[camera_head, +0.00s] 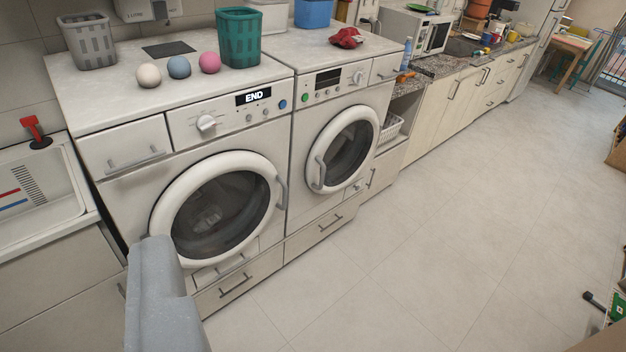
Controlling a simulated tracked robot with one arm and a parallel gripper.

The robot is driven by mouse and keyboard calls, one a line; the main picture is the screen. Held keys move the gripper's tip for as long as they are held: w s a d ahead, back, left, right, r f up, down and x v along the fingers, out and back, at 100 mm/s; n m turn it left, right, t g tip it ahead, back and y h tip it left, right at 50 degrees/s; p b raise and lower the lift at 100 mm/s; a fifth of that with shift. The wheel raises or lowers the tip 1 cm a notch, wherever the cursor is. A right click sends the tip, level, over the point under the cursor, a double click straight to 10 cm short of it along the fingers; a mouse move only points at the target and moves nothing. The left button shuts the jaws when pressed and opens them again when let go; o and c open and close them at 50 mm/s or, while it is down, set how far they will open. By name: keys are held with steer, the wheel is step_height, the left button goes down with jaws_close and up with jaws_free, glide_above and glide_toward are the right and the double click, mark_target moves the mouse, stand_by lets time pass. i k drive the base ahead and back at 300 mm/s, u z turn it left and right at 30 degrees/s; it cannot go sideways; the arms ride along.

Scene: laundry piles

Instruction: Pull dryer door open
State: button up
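Two white front-loading machines stand side by side, and I cannot tell for sure which is the dryer. The left machine (135,190) shows "END" on its display. Its round door (262,165) looks shut, with a grey handle (282,193) on the right side. The right machine (300,130) also has a round door (372,118) that looks shut, with its handle (319,174) on the left side. Both drums look dark behind glass. A grey part of my arm stands at the lower left, in front of the left machine's lower edge. My gripper's fingers do not show.
Three balls (179,67), a grey basket (90,42) and a teal basket (238,38) stand on the left machine. A red cloth (347,38) lies on the right one. A sink (40,195) is at left. The tiled floor (440,240) in front is clear.

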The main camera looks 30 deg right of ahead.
mark_target(163, 214)
steer(key=z, duration=0.3)
steer(key=i, duration=1.15)
steer(key=z, duration=0.35)
